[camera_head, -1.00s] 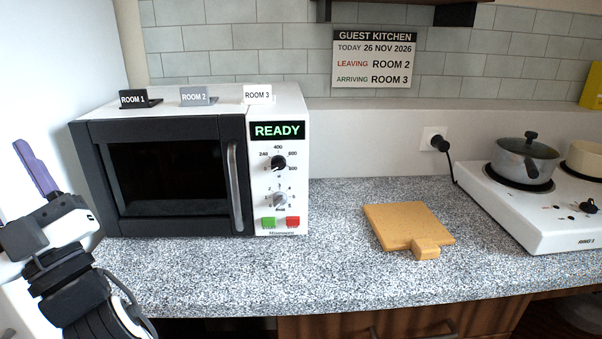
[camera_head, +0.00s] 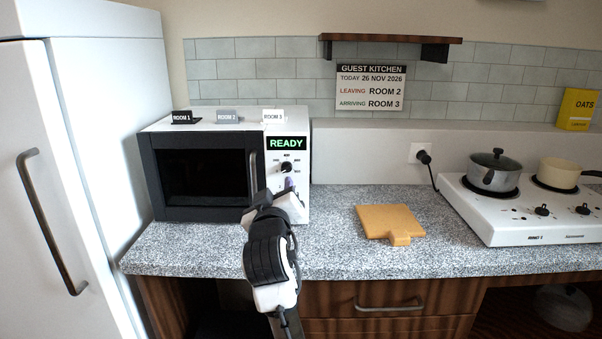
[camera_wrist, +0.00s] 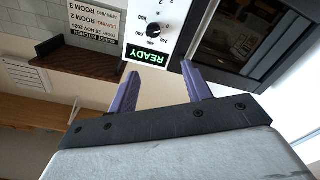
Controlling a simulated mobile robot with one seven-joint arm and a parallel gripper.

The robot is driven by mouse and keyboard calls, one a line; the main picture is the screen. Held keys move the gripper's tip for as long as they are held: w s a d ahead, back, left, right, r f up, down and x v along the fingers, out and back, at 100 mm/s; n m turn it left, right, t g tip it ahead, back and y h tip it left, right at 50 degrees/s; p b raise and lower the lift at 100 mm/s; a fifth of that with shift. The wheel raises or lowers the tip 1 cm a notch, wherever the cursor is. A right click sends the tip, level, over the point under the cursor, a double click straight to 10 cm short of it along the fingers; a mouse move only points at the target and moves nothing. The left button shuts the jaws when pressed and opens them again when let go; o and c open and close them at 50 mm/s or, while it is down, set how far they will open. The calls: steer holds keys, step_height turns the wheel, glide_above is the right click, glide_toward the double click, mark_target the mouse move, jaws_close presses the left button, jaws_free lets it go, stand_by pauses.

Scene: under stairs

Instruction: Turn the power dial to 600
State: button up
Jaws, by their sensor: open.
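The white microwave (camera_head: 220,126) stands at the back left of the counter with its dark door shut and its display (camera_head: 286,143) reading READY. Its black power dial (camera_head: 286,167) sits just below the display, with small numbers around it. In the wrist view, which is upside down, the dial (camera_wrist: 153,30) and display (camera_wrist: 147,55) show beyond the fingers. Where the dial's pointer stands is too small to tell. My gripper (camera_head: 289,183) is in front of the control panel and hides its lower part. The wrist view shows my gripper (camera_wrist: 160,73) open and empty, its purple fingers apart from the dial.
Small room signs (camera_head: 227,117) stand on the microwave. A cutting board (camera_head: 385,222) lies on the counter (camera_head: 335,245) to the right. A hob (camera_head: 520,225) with a pot (camera_head: 493,170) and a pan stands farther right. A white fridge (camera_head: 105,150) is at left. A shelf (camera_head: 390,38) hangs above.

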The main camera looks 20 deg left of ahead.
mark_target(285, 169)
steer(key=p+x, duration=0.1)
steer(key=x, duration=0.3)
steer(key=d+p+x, duration=0.1)
steer(key=x, duration=0.4)
steer(key=f+p+x, duration=0.1)
steer(key=p+x, duration=0.1)
steer(key=x, duration=0.2)
steer(key=shift+w+d, duration=0.1)
steer(key=shift+w, duration=0.5)
steer(key=c, duration=1)
steer(key=shift+f, duration=0.1)
